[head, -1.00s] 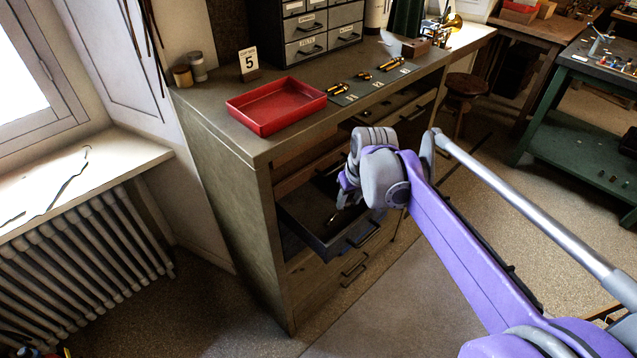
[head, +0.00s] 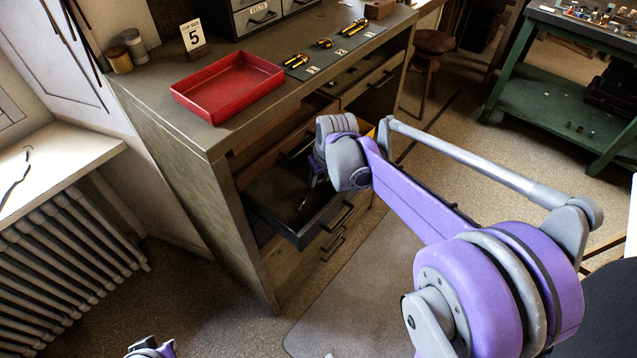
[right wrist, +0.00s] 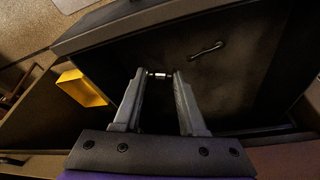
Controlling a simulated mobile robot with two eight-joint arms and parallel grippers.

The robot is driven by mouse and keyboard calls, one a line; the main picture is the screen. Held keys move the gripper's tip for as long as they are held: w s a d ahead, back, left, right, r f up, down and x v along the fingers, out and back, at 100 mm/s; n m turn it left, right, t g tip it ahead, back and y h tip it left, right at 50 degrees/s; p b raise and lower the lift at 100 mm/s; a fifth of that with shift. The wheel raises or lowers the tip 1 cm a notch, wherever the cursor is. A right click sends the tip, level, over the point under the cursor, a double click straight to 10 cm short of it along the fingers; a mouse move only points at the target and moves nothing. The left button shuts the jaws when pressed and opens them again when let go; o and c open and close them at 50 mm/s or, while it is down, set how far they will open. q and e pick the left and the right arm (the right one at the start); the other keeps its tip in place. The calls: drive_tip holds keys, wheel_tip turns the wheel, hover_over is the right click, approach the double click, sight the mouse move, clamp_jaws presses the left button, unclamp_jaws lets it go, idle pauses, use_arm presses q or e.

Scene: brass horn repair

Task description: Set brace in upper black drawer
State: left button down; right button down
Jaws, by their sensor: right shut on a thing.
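An open black drawer (head: 272,190) juts from the front of the wooden cabinet, and its dark floor fills much of the right wrist view (right wrist: 240,85). My right gripper (head: 318,178) points down into this drawer, its tips partly hidden by my own wrist. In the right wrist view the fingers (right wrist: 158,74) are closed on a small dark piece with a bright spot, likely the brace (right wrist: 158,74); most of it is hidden. A thin shiny curved piece (right wrist: 206,50) lies on the drawer floor, apart from the fingers. Part of my left gripper (head: 150,349) shows at the bottom edge, its fingers unclear.
A red tray (head: 228,85), a number 5 card (head: 193,36) and several small brass parts sit on the cabinet top. A yellow object (right wrist: 84,88) is beside the drawer. A stool (head: 430,45) and green bench (head: 545,105) stand right. The floor in front is partly clear.

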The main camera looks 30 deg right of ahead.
drive_tip(key=shift+f, duration=1.2)
drive_tip(key=shift+f, duration=0.1)
drive_tip(key=c, duration=0.8)
unclamp_jaws()
drive_tip(key=shift+o, duration=0.2)
drive_tip(key=shift+r, duration=0.2)
drive_tip(key=p+v, duration=0.1)
drive_tip(key=v, duration=1)
drive_tip(key=s+a+f+t, duration=0.1)
drive_tip(key=s+a+f, duration=0.3)
drive_tip(key=s, duration=0.5)
drive_tip(key=s+a+f+t, duration=0.1)
drive_tip(key=s+a+f, duration=0.3)
drive_tip(key=s, duration=0.5)
drive_tip(key=shift+s+a+f, duration=0.25)
drive_tip(key=shift+s+a, duration=0.15)
drive_tip(key=shift+a, duration=0.25)
